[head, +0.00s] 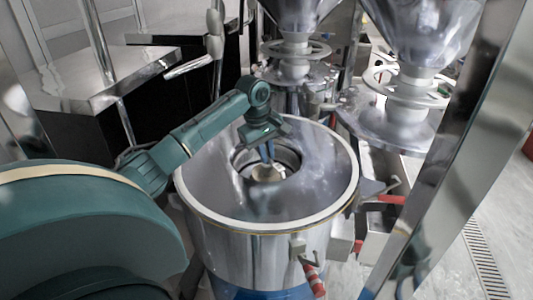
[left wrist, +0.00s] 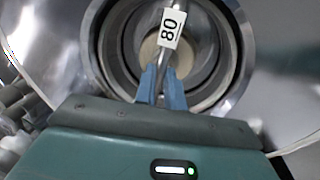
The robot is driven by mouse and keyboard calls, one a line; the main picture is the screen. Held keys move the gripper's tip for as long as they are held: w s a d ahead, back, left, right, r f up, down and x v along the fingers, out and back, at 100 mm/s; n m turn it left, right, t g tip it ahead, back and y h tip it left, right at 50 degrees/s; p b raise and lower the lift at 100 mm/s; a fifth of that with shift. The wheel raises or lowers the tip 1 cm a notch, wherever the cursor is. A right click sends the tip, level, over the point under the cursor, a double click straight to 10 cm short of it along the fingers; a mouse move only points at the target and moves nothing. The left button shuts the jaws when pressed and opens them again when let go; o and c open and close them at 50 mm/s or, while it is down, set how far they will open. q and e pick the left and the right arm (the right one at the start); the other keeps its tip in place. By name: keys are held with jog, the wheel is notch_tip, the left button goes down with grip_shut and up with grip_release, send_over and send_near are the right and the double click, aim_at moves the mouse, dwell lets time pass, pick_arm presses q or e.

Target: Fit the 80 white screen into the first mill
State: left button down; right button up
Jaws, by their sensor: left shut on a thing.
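The 80 white screen shows its white tag marked 80 (left wrist: 171,28) on a metal bar in the left wrist view. My left gripper (left wrist: 162,86) is shut on that bar with its blue fingers. In the head view my left gripper (head: 267,152) reaches down over the round opening in the middle of the first mill, a wide steel tub (head: 215,200) with a pale rim. Metal rings surround the fingers and a beige disc (left wrist: 150,48) shows below. The fingers and bar hide part of the opening; I cannot tell whether the screen is seated.
Two steel hoppers with handwheels (head: 292,52) (head: 405,85) stand behind and right of the mill. A tall shiny post (head: 455,150) stands at the right. A steel-topped cabinet (head: 95,78) is at the back left. Red-handled clamps (head: 314,280) project from the tub's side.

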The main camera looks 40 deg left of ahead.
pick_arm(q)
jog(key=shift+f, duration=0.25)
jog(key=shift+f, duration=0.1)
jog(key=c, duration=1.5)
grip_release()
jog(key=r, duration=0.4)
jog(key=s+r, duration=0.1)
jog(key=r, duration=0.3)
jog(key=s+r+b, duration=0.1)
jog(key=r, duration=0.3)
jog(key=shift+s+a, duration=0.15)
jog(key=shift+a, duration=0.15)
